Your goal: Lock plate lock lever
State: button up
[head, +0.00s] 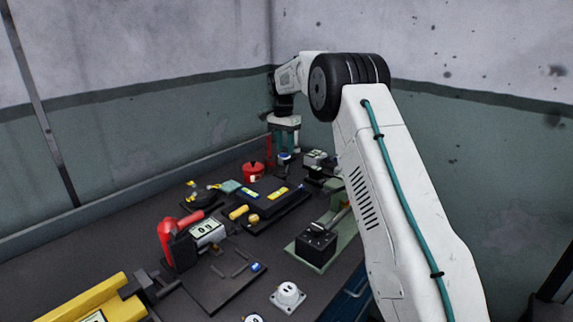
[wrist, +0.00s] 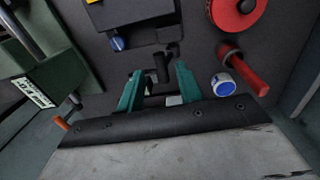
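My gripper (wrist: 160,82) points down over the far end of the bench, and its two teal fingers are spread apart. A small black lever-like part (wrist: 162,68) shows between the fingers in the wrist view; I cannot tell whether they touch it. I cannot tell for sure that it is the plate lock lever. A blue knob (wrist: 117,43) sits on the edge of a dark block up and left of the fingers. In the head view my gripper (head: 284,142) is small and far, and what lies under it is mostly hidden.
A red round pot (head: 252,172) and a red cylinder (wrist: 245,72) stand close to the right in the wrist view, with a white-and-blue round part (wrist: 222,83). A green fixture (wrist: 45,75) is at left. A red lever (head: 170,236) and white socket (head: 288,296) are nearer.

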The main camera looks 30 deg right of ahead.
aim_at(287, 161)
jog(key=f, duration=0.7)
jog(key=shift+s+d+f, duration=0.15)
jog(key=shift+s, duration=0.1)
grip_shut()
